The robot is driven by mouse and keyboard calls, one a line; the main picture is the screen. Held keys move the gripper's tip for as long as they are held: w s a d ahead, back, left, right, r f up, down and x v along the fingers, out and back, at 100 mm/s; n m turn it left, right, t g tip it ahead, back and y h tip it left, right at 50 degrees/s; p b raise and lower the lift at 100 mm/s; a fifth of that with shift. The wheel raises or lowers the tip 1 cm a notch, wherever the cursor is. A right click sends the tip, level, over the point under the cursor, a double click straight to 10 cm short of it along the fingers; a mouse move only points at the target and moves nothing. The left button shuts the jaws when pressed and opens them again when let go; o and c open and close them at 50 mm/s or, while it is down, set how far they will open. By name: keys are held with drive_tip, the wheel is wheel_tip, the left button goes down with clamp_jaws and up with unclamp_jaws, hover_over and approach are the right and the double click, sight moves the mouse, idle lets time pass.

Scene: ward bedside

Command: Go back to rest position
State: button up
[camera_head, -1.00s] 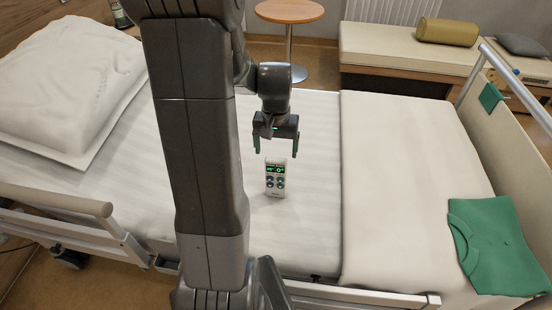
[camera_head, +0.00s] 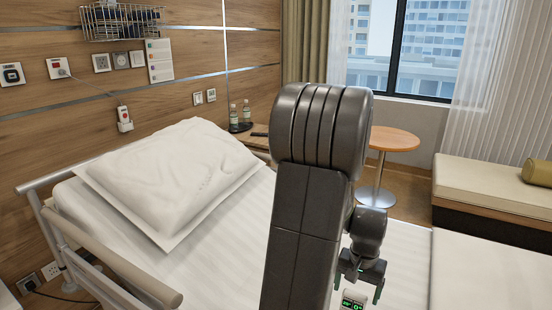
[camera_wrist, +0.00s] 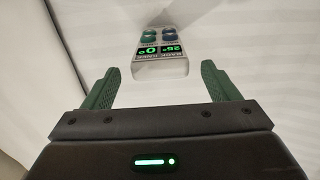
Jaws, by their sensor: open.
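My gripper (camera_head: 360,287) is over the bed in the head view, with its two green fingers spread apart. In the wrist view the gripper (camera_wrist: 165,88) is open and nothing is between its fingertips. A white bed control handset (camera_head: 352,301) with a lit green display lies at the bottom edge of the head view, partly cut off. In the wrist view the handset (camera_wrist: 161,66) lies on the white sheet just beyond the fingertips, apart from them.
A pillow (camera_head: 170,175) lies at the head of the bed, beside a bed rail (camera_head: 120,262). A round table (camera_head: 395,139) and a cushioned bench (camera_head: 490,190) stand beyond the bed. Bottles (camera_head: 240,113) stand near the wooden wall.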

sight(355, 294)
wheel_tip(355, 294, down, 7)
drive_tip(key=shift+b, duration=0.4)
drive_tip(key=shift+r, duration=0.15)
drive_tip(key=shift+r+p, duration=0.3)
drive_tip(key=shift+r, duration=1.45)
drive_tip(key=shift+f, duration=0.1)
